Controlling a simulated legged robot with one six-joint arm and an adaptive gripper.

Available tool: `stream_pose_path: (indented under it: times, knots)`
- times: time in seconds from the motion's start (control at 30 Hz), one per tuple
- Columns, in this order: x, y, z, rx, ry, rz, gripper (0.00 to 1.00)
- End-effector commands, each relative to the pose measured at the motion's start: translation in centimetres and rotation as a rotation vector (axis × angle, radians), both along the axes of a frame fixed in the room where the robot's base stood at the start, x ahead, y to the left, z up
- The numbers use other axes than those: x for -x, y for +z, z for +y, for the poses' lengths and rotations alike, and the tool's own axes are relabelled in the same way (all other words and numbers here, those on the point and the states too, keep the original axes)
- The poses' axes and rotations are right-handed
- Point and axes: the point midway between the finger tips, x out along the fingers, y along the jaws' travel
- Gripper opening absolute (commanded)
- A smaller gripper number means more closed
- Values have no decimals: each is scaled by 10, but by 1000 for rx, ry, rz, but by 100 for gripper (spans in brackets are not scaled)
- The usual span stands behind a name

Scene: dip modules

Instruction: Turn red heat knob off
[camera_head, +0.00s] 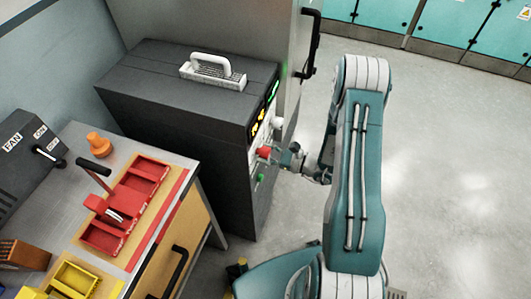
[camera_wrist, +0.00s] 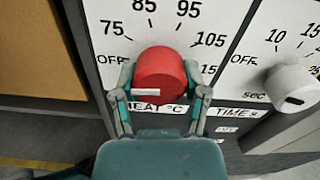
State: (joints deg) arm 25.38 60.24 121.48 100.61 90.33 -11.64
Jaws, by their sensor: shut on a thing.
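The red heat knob (camera_wrist: 160,70) sits on a white dial face in the wrist view, with numbers from 75 to 105 around it and "OFF" at its left. A white mark on the knob's lower left lies about level and is below the "OFF" label. My gripper (camera_wrist: 160,98) is shut on the red knob, with one finger on each side. In the head view the red knob (camera_head: 264,152) is on the front of the dark machine (camera_head: 180,100), and my gripper (camera_head: 280,157) reaches it from the right.
A white time knob (camera_wrist: 291,88) is to the right of the red one. A green knob (camera_head: 259,178) is below it in the head view. A workbench with a red tray (camera_head: 128,208) stands at the left. The floor at the right is clear.

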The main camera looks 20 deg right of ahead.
Motion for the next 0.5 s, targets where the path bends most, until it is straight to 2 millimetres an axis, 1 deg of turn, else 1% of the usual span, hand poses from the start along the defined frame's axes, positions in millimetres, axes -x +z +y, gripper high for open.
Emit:
stream_pose_path:
  times: [0.2,0.5]
  knots:
    - [-2,0,-1,49,-4,-63,10]
    - [-2,0,-1,65,-4,-86,10]
